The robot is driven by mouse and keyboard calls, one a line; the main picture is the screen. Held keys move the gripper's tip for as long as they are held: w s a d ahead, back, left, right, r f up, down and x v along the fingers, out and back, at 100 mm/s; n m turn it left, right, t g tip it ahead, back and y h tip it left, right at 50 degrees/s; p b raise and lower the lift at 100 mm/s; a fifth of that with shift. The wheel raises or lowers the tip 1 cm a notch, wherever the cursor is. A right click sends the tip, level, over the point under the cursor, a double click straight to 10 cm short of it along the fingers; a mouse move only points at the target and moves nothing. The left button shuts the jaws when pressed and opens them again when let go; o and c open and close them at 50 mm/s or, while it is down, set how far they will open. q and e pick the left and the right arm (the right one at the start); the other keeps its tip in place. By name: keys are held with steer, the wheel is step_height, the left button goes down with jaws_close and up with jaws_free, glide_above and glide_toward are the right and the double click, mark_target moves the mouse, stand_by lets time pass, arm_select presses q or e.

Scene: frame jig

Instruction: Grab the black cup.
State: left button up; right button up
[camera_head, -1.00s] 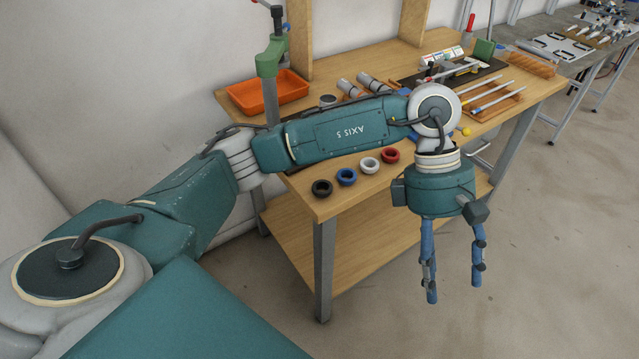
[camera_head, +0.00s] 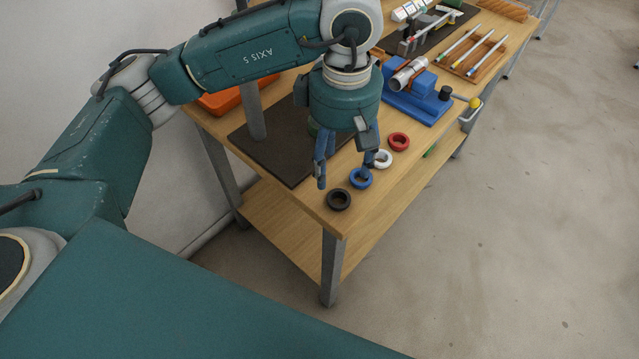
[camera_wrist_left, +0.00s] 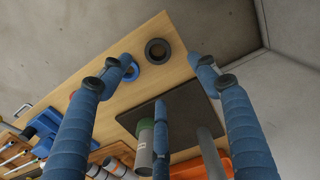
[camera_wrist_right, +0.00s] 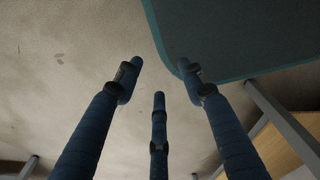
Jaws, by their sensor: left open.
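The black cup (camera_head: 339,200) is a short, ring-like round piece near the front corner of the wooden table. In the left wrist view the black cup (camera_wrist_left: 158,51) lies beyond the fingertips, near the table's edge. My left gripper (camera_head: 345,178) points down over the table's front end, close to the black cup, with its fingers spread and nothing between them. The left gripper (camera_wrist_left: 160,75) also shows open in its wrist view. My right gripper (camera_wrist_right: 158,85) has spread, empty fingers over the floor in its own wrist view.
Blue (camera_head: 361,179), white (camera_head: 382,159) and red (camera_head: 399,142) cups stand in a row behind the black one. A dark mat (camera_head: 262,158) with a grey post lies left of them. A blue fixture (camera_head: 420,103) stands farther back. Bare floor lies right of the table.

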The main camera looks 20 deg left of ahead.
mark_target(339, 198)
arm_select(q)
steer(key=f, duration=0.2)
steer(key=d+f+p, duration=0.1)
steer(key=shift+s+f, duration=0.25)
steer(key=shift+f, duration=0.75)
steer(key=f, duration=0.1)
steer(key=f+p, duration=0.1)
steer(key=f, duration=0.1)
steer(key=f+p, duration=0.1)
steer(key=shift+w+a+f, duration=0.2)
steer(key=shift+a, duration=0.05)
steer(key=shift+f, duration=0.4)
arm_select(e)
steer(key=r, duration=0.2)
steer(key=s+r, duration=0.1)
steer(key=shift+d+r, duration=0.2)
steer(key=shift+d, duration=0.2)
arm_select(q)
steer(key=shift+w, duration=0.1)
steer(key=shift+c, duration=0.5)
steer(key=c, duration=0.9)
steer(key=shift+c, duration=1)
arm_select(e)
steer(key=shift+w+d, duration=0.1)
steer(key=shift+d, duration=0.5)
